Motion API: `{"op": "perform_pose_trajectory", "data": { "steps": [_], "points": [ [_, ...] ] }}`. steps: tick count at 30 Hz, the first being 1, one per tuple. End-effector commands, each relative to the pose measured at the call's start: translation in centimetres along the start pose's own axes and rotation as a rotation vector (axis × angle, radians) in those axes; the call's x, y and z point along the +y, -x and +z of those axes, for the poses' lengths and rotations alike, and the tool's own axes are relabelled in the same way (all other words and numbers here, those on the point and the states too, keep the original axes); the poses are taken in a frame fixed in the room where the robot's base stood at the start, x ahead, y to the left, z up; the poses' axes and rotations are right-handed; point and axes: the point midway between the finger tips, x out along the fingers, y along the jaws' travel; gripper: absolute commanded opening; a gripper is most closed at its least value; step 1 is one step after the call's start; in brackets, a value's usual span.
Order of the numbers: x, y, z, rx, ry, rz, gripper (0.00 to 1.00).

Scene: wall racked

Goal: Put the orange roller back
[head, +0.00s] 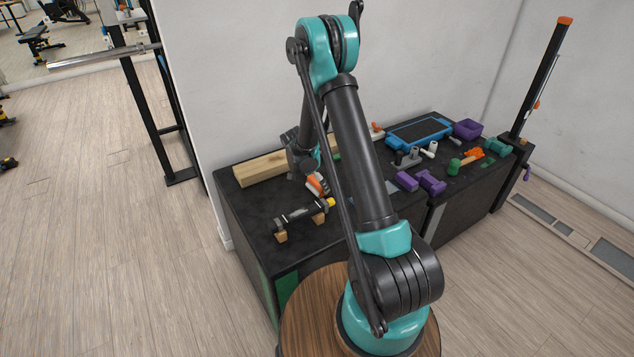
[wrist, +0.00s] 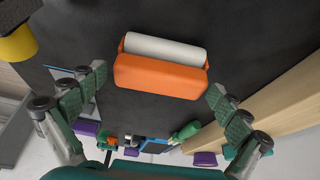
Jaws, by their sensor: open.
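The orange roller (wrist: 160,76), an orange block-like body with a white cylinder along one side, lies on the black bench top in the wrist view, centred between my spread fingers. In the head view the orange roller (head: 316,186) shows partly, beside my arm. My gripper (wrist: 156,84) is open, with one green-padded finger on each side of the roller, and no contact is visible. In the head view my gripper (head: 303,155) is above the bench near the wooden beam, its fingers partly hidden.
A black bar with a yellow end (head: 305,211) rests on wooden blocks near the bench's front edge. A wooden beam (head: 262,168) lies at the back left. To the right are a blue tray (head: 420,132), purple dumbbell (head: 431,182) and green dumbbell (head: 455,166). A post (head: 540,80) stands far right.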

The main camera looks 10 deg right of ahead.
Motion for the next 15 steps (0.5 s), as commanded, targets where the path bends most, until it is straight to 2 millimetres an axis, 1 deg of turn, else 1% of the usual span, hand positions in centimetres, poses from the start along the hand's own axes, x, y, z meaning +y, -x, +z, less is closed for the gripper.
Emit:
{"op": "perform_pose_trajectory", "data": {
  "steps": [5, 8, 11, 15],
  "points": [
    [0.0, 0.2, -0.1, 0.000, 0.000, 0.000, 1.00],
    [0.0, 1.0, -0.1, 0.000, 0.001, 0.000, 1.00],
    [0.0, 2.4, 0.0, 0.000, 0.001, 0.000, 1.00],
    [0.1, 5.2, -0.1, 0.000, 0.002, 0.000, 1.00]
  ]
}}
